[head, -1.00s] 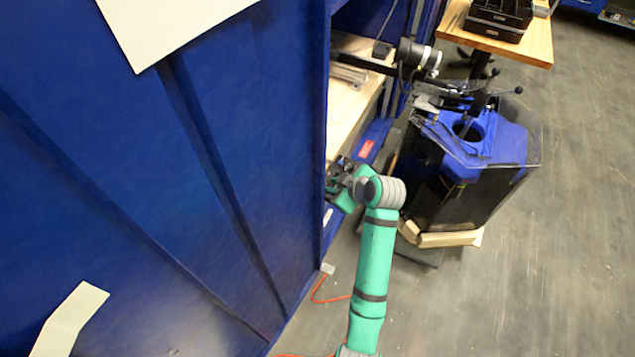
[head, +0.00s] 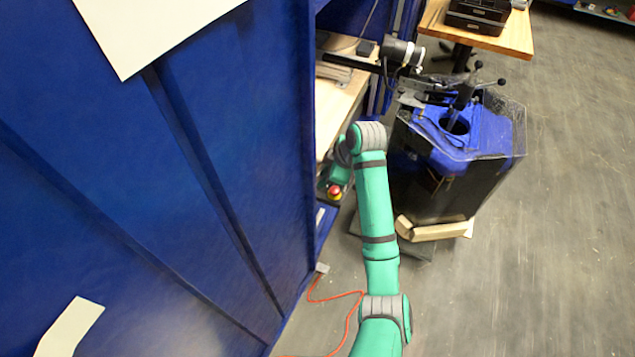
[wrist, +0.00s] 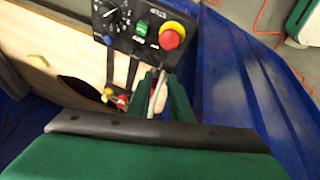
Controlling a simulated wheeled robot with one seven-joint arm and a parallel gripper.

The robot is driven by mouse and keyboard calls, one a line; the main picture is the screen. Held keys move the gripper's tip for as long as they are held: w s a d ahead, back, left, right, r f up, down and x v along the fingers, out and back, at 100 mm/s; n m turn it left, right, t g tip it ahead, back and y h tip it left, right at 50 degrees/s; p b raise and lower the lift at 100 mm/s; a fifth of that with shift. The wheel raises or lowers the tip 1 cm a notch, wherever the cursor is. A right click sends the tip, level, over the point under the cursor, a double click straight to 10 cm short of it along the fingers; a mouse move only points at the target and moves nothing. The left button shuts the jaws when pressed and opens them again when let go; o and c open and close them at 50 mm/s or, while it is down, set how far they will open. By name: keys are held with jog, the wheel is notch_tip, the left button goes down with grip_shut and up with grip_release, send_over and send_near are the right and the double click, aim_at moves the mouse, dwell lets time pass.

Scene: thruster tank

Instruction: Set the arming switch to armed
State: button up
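In the head view the red button (head: 335,190) shows beside my wrist, and the fingertips are hidden.
A blue cabinet wall (head: 230,170) stands close left of my arm. A wooden shelf (head: 338,100) lies behind the wrist. A dark tank with a blue top (head: 455,160) stands right, near a wooden table (head: 490,32). An orange cable (head: 345,294) lies on the floor.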

aim_at(318, 189)
jog(key=shift+x, duration=3)
grip_shut()
